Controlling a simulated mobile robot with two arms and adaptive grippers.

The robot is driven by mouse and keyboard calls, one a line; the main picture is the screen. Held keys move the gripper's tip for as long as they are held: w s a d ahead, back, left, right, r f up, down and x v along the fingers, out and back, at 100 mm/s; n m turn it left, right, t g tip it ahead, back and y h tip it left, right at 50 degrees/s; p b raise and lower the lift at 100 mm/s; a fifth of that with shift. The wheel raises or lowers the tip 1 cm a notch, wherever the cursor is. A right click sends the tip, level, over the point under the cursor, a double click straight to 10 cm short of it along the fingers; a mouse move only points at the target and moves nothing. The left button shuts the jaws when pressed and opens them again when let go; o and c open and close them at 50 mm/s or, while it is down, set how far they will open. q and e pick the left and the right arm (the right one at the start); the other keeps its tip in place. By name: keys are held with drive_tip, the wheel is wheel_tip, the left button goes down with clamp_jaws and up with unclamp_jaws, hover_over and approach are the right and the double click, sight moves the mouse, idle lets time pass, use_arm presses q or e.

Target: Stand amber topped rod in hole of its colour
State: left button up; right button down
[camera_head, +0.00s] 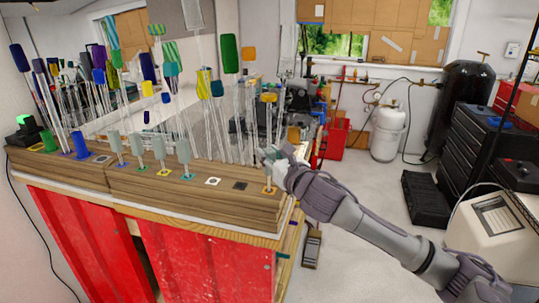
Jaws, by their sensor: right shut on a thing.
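The amber topped rod (269,98) is a clear thin rod with an amber cap, upright near the right end of the wooden block (150,185). My right gripper (267,157) comes in from the right and is shut on its clear shaft, well below the cap. The amber-marked hole (269,190) lies almost directly below the gripper, at the block's right end. The rod's lower end is hard to make out; I cannot tell whether it is in the hole. My left gripper is out of view.
Many rods with blue, green, yellow and patterned tops crowd behind the block's top. A green-topped rod (231,55) stands tall to the left of the gripper. White-marked (212,182) and dark-marked (240,186) holes are bare.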

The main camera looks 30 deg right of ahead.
drive_tip(key=shift+f, duration=0.25)
drive_tip(key=c, duration=0.8)
unclamp_jaws()
drive_tip(key=shift+s, duration=0.1)
drive_tip(key=shift+s+a, duration=0.15)
drive_tip(key=shift+s, duration=1.8)
drive_tip(key=shift+s+a, duration=0.15)
drive_tip(key=shift+s, duration=1.85)
drive_tip(key=shift+s+a, duration=0.15)
drive_tip(key=shift+s, duration=1.8)
